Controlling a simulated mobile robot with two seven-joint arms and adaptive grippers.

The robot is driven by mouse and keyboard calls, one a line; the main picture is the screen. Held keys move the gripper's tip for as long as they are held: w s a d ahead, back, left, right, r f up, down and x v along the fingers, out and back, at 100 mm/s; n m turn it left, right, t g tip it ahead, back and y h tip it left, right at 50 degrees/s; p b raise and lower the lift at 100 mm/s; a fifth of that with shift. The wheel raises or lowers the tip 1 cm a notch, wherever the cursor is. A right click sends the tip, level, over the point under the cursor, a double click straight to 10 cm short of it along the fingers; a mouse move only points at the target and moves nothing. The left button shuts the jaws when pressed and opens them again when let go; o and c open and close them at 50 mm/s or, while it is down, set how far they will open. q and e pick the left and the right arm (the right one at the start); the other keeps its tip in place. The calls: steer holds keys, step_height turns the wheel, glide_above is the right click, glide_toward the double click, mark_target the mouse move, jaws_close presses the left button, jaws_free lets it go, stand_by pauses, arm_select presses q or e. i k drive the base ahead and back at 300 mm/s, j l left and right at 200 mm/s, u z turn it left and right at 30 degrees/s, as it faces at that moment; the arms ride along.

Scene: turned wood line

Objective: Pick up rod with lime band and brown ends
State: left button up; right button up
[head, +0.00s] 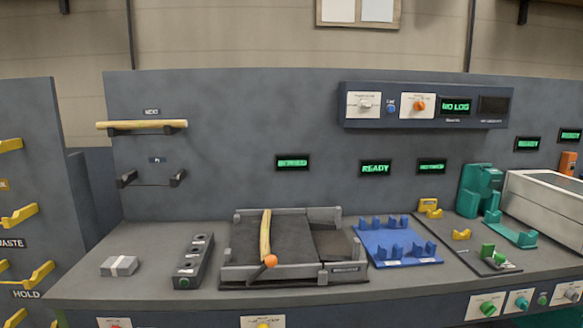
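A pale yellow rod (141,125) lies level across a wall holder at the upper left, under a small label. A second yellowish rod (265,237) lies over the grey framed fixture on the bench, pointing from back to front; an orange-brown round shape shows at its near end. I cannot make out a lime band or brown ends on either rod at this size. Neither of my grippers is in view.
An empty wall holder (152,180) hangs below the upper rod. The grey fixture (240,273) stands mid-bench, with a grey block (119,266) and a button box (193,262) to its left. A blue cradle tray (398,243) and green devices (481,190) stand right. Bench is clear at front left.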

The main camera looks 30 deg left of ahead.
mark_target(265, 248)
steer(key=i+l+u, duration=0.1)
steer(key=u, duration=0.25)
steer(key=i+l+u, duration=0.1)
steer(key=u, duration=0.2)
steer(key=i+l+u, duration=0.1)
steer(key=u, duration=0.25)
steer(key=i+l+u, duration=0.1)
steer(key=l, duration=0.2)
steer(key=i+l+u, duration=0.1)
steer(key=l, duration=0.25)
steer(key=i+l+u, duration=0.1)
steer(key=l, duration=0.25)
